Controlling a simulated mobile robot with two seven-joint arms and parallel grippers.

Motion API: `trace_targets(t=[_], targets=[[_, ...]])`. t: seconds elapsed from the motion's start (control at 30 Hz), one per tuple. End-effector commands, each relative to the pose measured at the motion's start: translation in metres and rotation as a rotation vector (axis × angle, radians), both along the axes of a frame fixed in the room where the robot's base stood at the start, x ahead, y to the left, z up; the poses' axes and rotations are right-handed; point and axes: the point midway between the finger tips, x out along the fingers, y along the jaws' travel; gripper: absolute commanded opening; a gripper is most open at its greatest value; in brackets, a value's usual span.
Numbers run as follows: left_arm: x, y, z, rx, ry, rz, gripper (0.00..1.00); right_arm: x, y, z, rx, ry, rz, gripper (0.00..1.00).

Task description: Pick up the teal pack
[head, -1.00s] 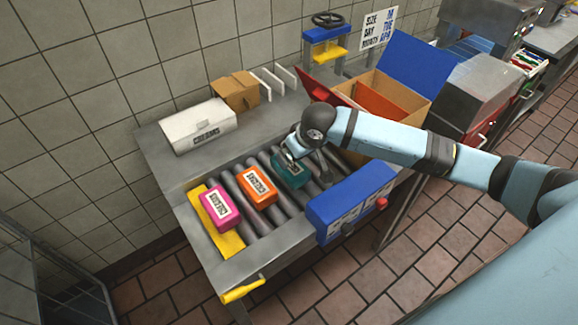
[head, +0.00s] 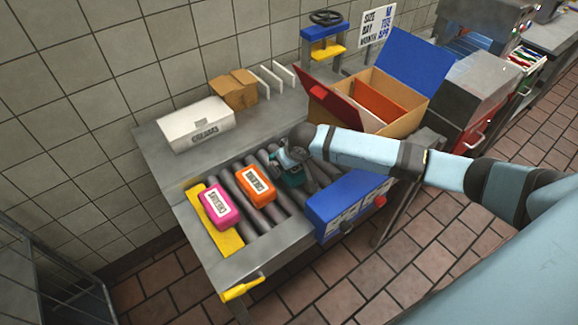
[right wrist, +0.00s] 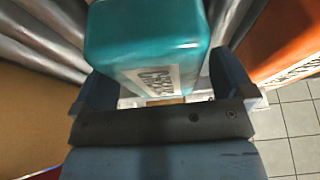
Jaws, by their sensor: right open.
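The teal pack (head: 290,176) lies on the grey rollers, partly hidden under my right gripper (head: 288,160) in the head view. In the right wrist view the teal pack (right wrist: 148,42) stands between the two fingers of my right gripper (right wrist: 165,85), its white label facing the palm. The fingers are spread, one on each side of the pack. Whether they touch it I cannot tell. My left gripper does not show.
An orange pack (head: 256,186) and a pink pack (head: 218,206) lie to the left on the rollers. A blue control box (head: 345,203) edges the front. Behind are a white creams box (head: 197,125) and an open carton (head: 400,92) with blue and red flaps.

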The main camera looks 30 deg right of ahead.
Motion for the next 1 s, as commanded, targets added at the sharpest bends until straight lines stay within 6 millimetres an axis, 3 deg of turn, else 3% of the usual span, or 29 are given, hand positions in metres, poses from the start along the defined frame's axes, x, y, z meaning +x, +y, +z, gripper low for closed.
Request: trace_targets(t=[0.03, 0.23, 0.67, 0.87, 1.0], targets=[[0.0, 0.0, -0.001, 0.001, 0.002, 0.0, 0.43, 0.0, 0.0, 0.0, 0.0, 0.0, 0.0, 0.93], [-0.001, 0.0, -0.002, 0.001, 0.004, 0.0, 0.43, 0.0, 0.0, 0.0, 0.0, 0.0, 0.0, 0.47], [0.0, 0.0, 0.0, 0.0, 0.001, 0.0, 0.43, 0.0, 0.001, 0.008, 0.002, -0.002, 0.001, 0.47], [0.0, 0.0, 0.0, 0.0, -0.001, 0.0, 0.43, 0.0, 0.0, 0.038, 0.001, -0.003, 0.0, 0.47], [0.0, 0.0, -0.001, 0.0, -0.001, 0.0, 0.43, 0.001, 0.0, 0.074, 0.002, -0.006, 0.0, 0.47]])
